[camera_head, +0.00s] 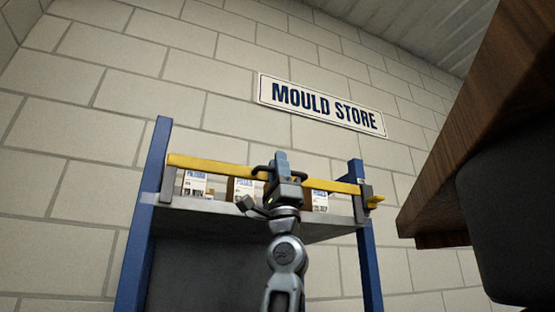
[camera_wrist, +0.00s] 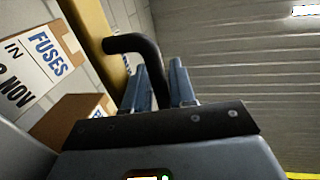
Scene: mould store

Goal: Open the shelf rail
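The yellow shelf rail (camera_head: 215,165) runs across the front of the shelf, between the two blue posts. Its right end sits at a dark bracket (camera_head: 365,197) on the right post. A black bent handle (camera_wrist: 137,43) is on the rail, near its middle. My gripper (camera_head: 281,160) is at this handle, in front of the rail. In the wrist view the handle passes between the two blue-grey fingers (camera_wrist: 161,85), which look closed on it. The yellow rail also shows there, behind the handle (camera_wrist: 95,35). My gripper hides part of the rail's middle.
Labelled boxes stand on the shelf behind the rail, among them a fuses box (camera_wrist: 35,65). The grey shelf board (camera_head: 215,208) lies below. A brown wooden-looking slab (camera_head: 460,130) juts in at the right. A "MOULD STORE" sign (camera_head: 320,104) hangs on the block wall.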

